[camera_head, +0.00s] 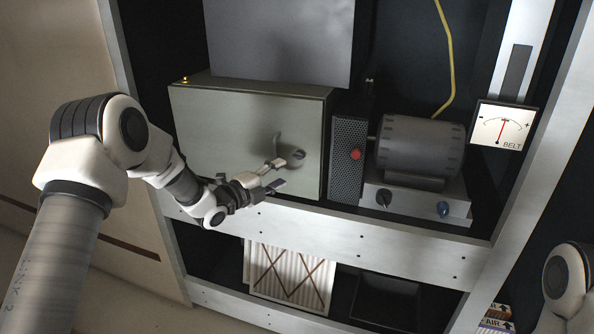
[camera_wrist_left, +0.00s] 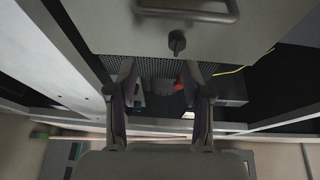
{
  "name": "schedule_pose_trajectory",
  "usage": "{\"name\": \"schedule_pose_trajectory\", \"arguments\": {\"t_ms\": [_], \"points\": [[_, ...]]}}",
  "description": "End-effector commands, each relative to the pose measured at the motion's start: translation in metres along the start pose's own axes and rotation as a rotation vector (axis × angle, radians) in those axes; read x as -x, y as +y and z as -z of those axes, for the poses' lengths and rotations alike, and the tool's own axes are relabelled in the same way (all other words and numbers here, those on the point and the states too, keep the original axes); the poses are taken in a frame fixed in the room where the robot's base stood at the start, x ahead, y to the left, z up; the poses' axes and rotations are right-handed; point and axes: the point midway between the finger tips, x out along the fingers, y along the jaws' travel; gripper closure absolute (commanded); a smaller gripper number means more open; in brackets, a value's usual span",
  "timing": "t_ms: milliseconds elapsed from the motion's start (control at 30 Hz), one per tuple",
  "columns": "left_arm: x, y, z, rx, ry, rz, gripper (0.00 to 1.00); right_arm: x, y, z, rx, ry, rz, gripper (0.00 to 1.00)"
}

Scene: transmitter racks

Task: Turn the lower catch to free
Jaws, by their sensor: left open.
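A grey-green metal box (camera_head: 225,130) stands on the rack shelf. On the right of its front is a small dark catch knob (camera_head: 298,155), with a curved pull handle (camera_head: 278,143) beside it. I see one catch and cannot tell its setting. My left gripper (camera_head: 277,175) is open and empty, in front of the box's lower right, with its fingers just left of and below the catch. In the left wrist view the catch (camera_wrist_left: 177,42) lies above and beyond the open fingertips (camera_wrist_left: 160,75), apart from them, under the handle (camera_wrist_left: 187,14). My right gripper is out of view.
Right of the box are a perforated panel with a red button (camera_head: 355,154), a motor (camera_head: 418,148) and a belt gauge (camera_head: 502,127). A pale shelf rail (camera_head: 340,230) runs below the box. A pleated filter (camera_head: 290,278) stands beneath. Open space lies before the box.

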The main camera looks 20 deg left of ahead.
Motion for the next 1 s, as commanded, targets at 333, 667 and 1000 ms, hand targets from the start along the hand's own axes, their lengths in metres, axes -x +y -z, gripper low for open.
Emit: {"name": "schedule_pose_trajectory", "arguments": {"t_ms": [333,667,1000], "points": [[-0.021,-0.013,-0.004,-0.012,-0.007,0.037,0.50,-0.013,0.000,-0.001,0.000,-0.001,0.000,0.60],[-0.075,-0.015,-0.005,-0.009,-0.008,0.038,0.50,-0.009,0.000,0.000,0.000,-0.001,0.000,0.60],[-0.077,-0.014,-0.005,-0.007,-0.009,0.037,0.78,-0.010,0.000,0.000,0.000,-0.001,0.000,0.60]]}}
